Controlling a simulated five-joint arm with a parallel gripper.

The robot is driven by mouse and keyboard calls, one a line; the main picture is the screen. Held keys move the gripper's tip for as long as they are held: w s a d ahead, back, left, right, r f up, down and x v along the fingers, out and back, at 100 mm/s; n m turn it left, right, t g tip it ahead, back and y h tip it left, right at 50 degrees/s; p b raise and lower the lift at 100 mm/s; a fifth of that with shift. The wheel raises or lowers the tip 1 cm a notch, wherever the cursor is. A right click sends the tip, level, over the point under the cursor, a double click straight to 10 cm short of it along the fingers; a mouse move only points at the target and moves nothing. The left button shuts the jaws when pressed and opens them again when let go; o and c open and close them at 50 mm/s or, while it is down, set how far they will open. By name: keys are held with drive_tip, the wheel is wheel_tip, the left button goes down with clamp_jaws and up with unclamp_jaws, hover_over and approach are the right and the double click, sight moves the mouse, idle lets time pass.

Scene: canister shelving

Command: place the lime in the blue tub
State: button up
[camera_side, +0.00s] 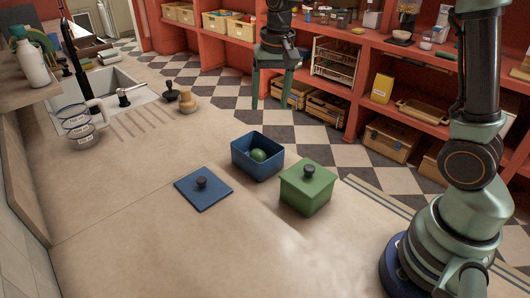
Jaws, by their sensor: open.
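The blue tub (262,173) stands without a lid near the middle of the counter. The green lime (258,155) is inside it, low between the walls. My gripper (271,100) is above and behind the tub in the picture, pointing down. Its two green fingers are spread apart with nothing between them, clear of the lime and the tub. A flat blue lid (216,190) with a black knob lies on the counter to the left of the tub.
A green tub (306,197) with its lid on stands just right of the blue tub. A glass jug (79,131), a wooden-looking pot (188,101) and a sink (110,98) are at the left back. The front counter is clear. Red shelves stand behind.

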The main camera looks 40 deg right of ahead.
drive_tip(key=s+r+n+t, duration=0.4)
drive_tip(key=s+n, duration=0.2)
drive_tip(key=s, duration=0.9)
drive_tip(key=shift+s+d+r, duration=0.15)
drive_tip(key=shift+s, duration=0.05)
